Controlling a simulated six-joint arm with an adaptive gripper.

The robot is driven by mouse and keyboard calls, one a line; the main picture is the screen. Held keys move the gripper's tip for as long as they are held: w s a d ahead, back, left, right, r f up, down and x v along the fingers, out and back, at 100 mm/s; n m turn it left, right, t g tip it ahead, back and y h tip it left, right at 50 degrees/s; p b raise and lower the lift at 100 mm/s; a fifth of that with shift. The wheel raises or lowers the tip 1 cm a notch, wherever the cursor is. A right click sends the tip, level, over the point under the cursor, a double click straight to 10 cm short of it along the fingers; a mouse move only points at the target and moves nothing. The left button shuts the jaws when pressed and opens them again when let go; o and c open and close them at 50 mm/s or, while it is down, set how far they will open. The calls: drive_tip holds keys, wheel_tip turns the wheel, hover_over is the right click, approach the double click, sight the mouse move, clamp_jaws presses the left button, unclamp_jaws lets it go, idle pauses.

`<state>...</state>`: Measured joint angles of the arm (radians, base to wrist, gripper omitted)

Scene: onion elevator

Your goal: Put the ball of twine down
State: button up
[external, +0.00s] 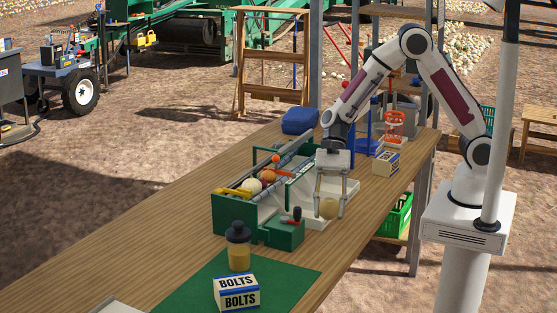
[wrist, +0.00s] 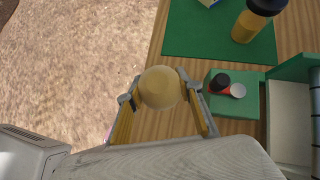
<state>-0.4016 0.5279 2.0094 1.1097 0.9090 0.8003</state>
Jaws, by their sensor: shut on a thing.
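The ball of twine (external: 328,208) is pale tan and round. My gripper (external: 329,206) is shut on it, at the right side of the green machine, near the table's right edge. In the wrist view the ball (wrist: 160,88) sits between the two fingertips of my gripper (wrist: 160,92), with wooden tabletop and bare ground behind it. I cannot tell whether the ball touches the table.
The green elevator model (external: 232,213) stands left of my gripper, with a small green box (external: 284,234) in front. A green mat (external: 190,292) holds a yellow jar (external: 238,250) and a bolts box (external: 237,293). The wooden table (external: 130,225) is clear at left.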

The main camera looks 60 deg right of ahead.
drive_tip(key=shift+f, duration=0.1)
drive_tip(key=shift+f, duration=3)
drive_tip(key=shift+f, duration=1.9)
drive_tip(key=shift+f, duration=0.1)
drive_tip(key=o, duration=1.1)
